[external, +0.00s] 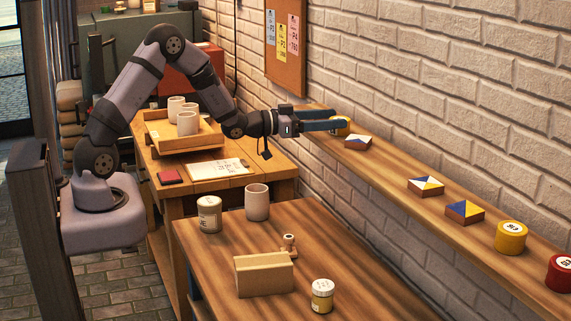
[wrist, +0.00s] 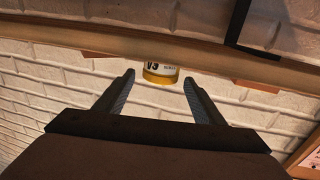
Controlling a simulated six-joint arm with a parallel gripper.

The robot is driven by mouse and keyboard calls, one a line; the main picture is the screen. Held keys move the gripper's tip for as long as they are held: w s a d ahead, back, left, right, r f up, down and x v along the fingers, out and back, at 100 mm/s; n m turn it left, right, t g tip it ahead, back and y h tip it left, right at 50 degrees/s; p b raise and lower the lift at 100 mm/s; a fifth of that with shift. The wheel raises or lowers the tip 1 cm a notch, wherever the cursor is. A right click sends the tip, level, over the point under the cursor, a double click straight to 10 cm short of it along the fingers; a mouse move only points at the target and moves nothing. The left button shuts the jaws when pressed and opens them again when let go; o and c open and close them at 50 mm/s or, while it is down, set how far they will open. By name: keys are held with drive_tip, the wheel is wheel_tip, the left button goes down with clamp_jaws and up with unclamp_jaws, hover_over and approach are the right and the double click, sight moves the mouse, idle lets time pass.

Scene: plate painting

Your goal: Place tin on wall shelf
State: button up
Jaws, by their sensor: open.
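A small tin (external: 341,131) with yellow on it stands at the far end of the wall shelf (external: 390,185), partly hidden by my fingers in the external view. In the wrist view the tin (wrist: 160,78) shows a white label and a yellow band, upside down, against the shelf edge (wrist: 100,43). My gripper (external: 338,119) is open at the tin. In the wrist view the fingertips of my gripper (wrist: 158,77) lie on either side of the tin with gaps. I cannot tell how deep the tin sits between them.
The shelf also holds several patterned tiles (external: 426,186), a yellow tin (external: 511,237) and a red tin (external: 561,273). The brick wall (external: 450,90) is close behind.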

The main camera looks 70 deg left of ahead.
drive_tip(key=s+a+b, duration=0.1)
drive_tip(key=s+b, duration=0.1)
drive_tip(key=s, duration=0.7)
drive_tip(key=shift+a+b, duration=0.2)
drive_tip(key=shift+b, duration=0.2)
drive_tip(key=s+d+f+n+g+y, duration=0.1)
drive_tip(key=s+f+g+y, duration=0.1)
drive_tip(key=s+f+g, duration=0.3)
drive_tip(key=s+d+f+n+g+y, duration=0.1)
drive_tip(key=s+f+g+y, duration=0.15)
drive_tip(key=f, duration=0.55)
drive_tip(key=s+d+f+g, duration=0.1)
drive_tip(key=s+d+g, duration=0.1)
drive_tip(key=s, duration=0.5)
drive_tip(key=s+d+f+g+h, duration=0.1)
drive_tip(key=s+d+f+g, duration=0.1)
drive_tip(key=s+g, duration=0.3)
drive_tip(key=s+d+f+g, duration=0.1)
drive_tip(key=s+d+g, duration=0.2)
drive_tip(key=s, duration=0.8)
drive_tip(key=shift+d+f+h, duration=0.35)
drive_tip(key=shift+d+f, duration=0.05)
drive_tip(key=shift+d, duration=0.15)
